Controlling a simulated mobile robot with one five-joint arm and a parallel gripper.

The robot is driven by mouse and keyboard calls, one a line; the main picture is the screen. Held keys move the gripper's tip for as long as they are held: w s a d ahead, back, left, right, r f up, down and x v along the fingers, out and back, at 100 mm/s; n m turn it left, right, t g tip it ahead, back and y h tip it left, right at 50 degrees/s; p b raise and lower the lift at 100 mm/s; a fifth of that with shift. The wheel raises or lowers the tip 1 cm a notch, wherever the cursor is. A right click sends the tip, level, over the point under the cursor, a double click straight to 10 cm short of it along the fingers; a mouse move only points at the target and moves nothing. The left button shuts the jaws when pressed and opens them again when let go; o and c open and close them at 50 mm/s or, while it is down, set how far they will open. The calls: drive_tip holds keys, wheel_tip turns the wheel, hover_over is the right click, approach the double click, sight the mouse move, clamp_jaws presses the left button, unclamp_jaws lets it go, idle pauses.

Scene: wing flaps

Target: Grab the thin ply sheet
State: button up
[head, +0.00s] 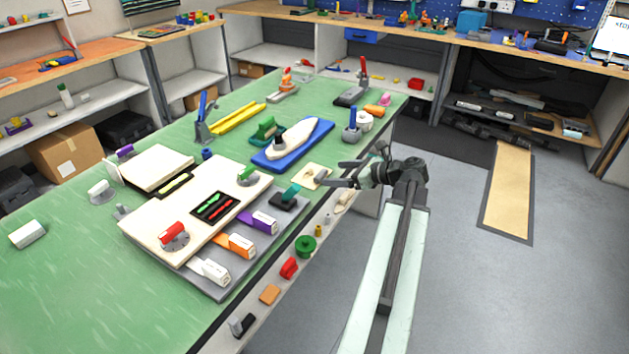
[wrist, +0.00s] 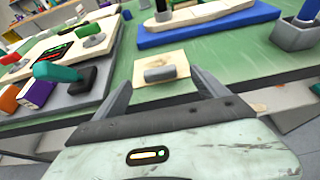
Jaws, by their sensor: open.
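A small, thin, pale ply sheet (head: 318,168) lies flat on the green bench top near its right edge. A short grey cylinder (wrist: 160,74) rests on it; the sheet's bare wood (wrist: 158,58) shows around it in the wrist view. My gripper (head: 337,174) is open and empty, low at the bench edge just right of the sheet. In the wrist view its two fingers (wrist: 162,84) stand either side of the sheet's near part. I cannot tell whether they touch it.
A blue tray (head: 262,163) with a boat-shaped piece lies behind the sheet. A grey board (head: 222,285) with coloured blocks and a teal-handled piece (head: 290,192) lies left. A grey holder (head: 352,134) stands beyond. Parts sit on a lower shelf. The floor at right is mostly clear.

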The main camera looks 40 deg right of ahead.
sight(323, 174)
drive_tip(key=b+x, duration=0.2)
drive_tip(key=x, duration=0.3)
drive_tip(key=shift+a+f, duration=0.1)
drive_tip(key=shift+a, duration=0.05)
drive_tip(key=c, duration=1.5)
drive_tip(key=shift+o, duration=0.2)
